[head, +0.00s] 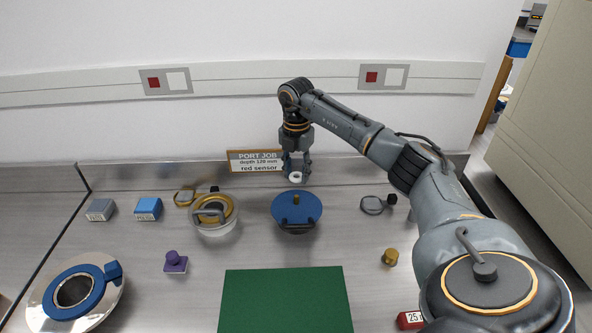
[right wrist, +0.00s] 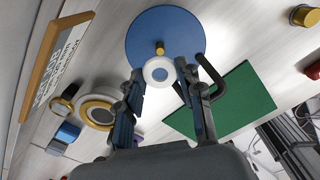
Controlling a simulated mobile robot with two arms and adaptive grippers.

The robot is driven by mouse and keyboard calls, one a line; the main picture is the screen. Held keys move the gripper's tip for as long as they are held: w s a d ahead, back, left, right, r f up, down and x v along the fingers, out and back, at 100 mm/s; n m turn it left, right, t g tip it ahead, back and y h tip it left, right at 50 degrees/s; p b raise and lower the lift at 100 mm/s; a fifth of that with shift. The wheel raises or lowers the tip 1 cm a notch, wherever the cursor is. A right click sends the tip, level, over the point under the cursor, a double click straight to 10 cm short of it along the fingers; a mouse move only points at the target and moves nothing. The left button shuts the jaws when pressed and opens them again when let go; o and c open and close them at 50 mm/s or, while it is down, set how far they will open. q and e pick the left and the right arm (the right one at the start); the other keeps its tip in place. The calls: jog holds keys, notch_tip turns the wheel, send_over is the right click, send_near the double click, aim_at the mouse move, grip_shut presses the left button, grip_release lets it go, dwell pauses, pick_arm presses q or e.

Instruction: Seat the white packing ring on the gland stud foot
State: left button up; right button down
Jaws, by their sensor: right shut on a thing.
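The white packing ring (head: 296,177) is held between the fingertips of my right gripper (head: 296,171). In the right wrist view the ring (right wrist: 160,62) shows its open hole, with the finger tips of the gripper (right wrist: 161,80) on either side. A round blue disc (head: 284,210) with a short brass stud (head: 296,199) at its middle lies below; this looks like the gland stud. In the right wrist view the stud (right wrist: 160,47) appears just beyond the ring's rim. The ring looks apart from the stud, but their exact gap is unclear. My left gripper is not in view.
A dark curved handle (head: 297,225) is at the disc's front. A clear pot with a gold ring lid (head: 215,212) stands left. A sign (head: 255,162) stands behind. A green mat (head: 285,300) lies in front, and a brass knob (head: 390,257) stands right.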

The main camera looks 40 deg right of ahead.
aim_at(296, 196)
jog(key=shift+f+b, duration=0.4)
jog(key=shift+f, duration=0.15)
jog(key=shift+f+b, duration=1.15)
jog(key=shift+f, duration=1.2)
jog(key=shift+p, duration=0.3)
jog(key=shift+f, duration=0.2)
jog(key=shift+f+b, duration=0.95)
jog(key=shift+f, duration=0.65)
jog(key=c, duration=0.8)
grip_release()
jog(key=shift+r, duration=0.1)
